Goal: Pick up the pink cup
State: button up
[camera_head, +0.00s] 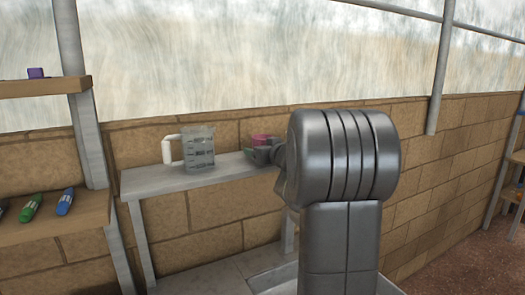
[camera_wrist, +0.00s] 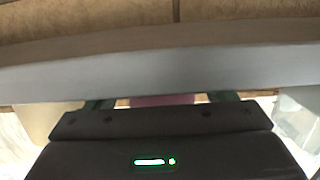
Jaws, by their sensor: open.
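The pink cup (camera_head: 262,138) is on the grey shelf table (camera_head: 150,181), partly hidden behind my arm in the head view. In the wrist view, a strip of the pink cup (camera_wrist: 150,101) shows between the two dark green fingers of my gripper (camera_wrist: 161,98); the gripper housing hides the rest. My gripper is open, with one finger on each side of the cup in that view. In the head view my gripper (camera_head: 262,155) is small and mostly covered by my arm. I cannot tell whether the fingers touch the cup.
A clear measuring jug (camera_head: 198,148) with a white handle stands left of the cup; it also shows at the right of the wrist view (camera_wrist: 298,118). A brick wall (camera_head: 225,232) is close behind. Wooden shelves at left hold green (camera_head: 31,207) and blue (camera_head: 65,201) marker-like items.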

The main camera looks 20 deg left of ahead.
jog(key=c, duration=1.1)
